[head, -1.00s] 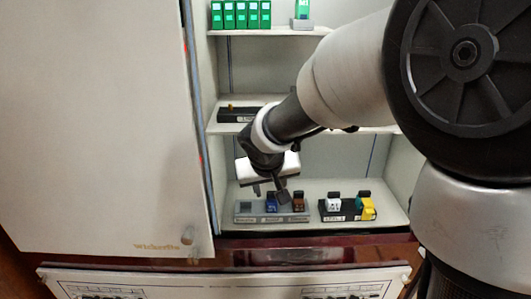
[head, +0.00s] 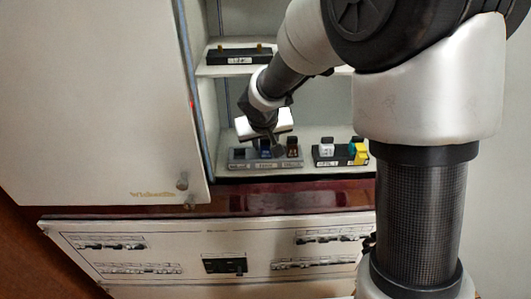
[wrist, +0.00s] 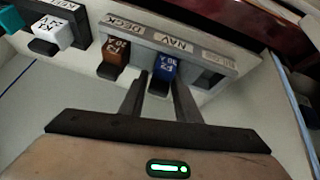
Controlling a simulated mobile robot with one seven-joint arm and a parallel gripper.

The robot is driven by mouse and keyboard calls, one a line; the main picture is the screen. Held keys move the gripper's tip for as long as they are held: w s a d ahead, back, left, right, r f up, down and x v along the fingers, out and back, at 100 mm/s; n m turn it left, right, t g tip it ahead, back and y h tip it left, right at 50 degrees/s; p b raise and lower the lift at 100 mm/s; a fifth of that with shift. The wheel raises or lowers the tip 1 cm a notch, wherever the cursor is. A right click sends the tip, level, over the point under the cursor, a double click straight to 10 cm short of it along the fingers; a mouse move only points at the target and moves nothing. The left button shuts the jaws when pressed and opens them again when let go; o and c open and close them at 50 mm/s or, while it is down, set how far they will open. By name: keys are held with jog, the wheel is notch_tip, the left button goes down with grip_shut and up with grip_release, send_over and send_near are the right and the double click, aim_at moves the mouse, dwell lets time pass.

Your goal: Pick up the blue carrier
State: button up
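The blue carrier (head: 265,149) stands upright in the grey rack (head: 238,163) on the cabinet's lower shelf. In the wrist view the blue carrier (wrist: 165,68) sits at the NAV label, its white-lettered face showing. My gripper (head: 268,143) is just above the rack in the head view and partly covers the carrier. In the wrist view my gripper (wrist: 161,80) is open, with one finger on each side of the blue carrier. I cannot tell whether either finger touches it.
A brown carrier (wrist: 114,56) stands close beside the blue one, at the DECK label. The cabinet door (head: 100,100) stands at left, and another shelf (head: 225,70) is above.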

aim_at(266, 146)
jog(key=c, duration=0.6)
jog(key=shift+r, duration=0.5)
jog(key=r, duration=0.2)
jog(key=shift+s+r, duration=0.3)
grip_shut()
jog(key=s+a+b, duration=0.2)
jog(key=s+b, duration=0.1)
jog(key=s, duration=1.4)
jog(key=shift+s+d+r+p, duration=0.15)
jog(key=shift+r+p, duration=1.9)
jog(key=shift+r, duration=0.45)
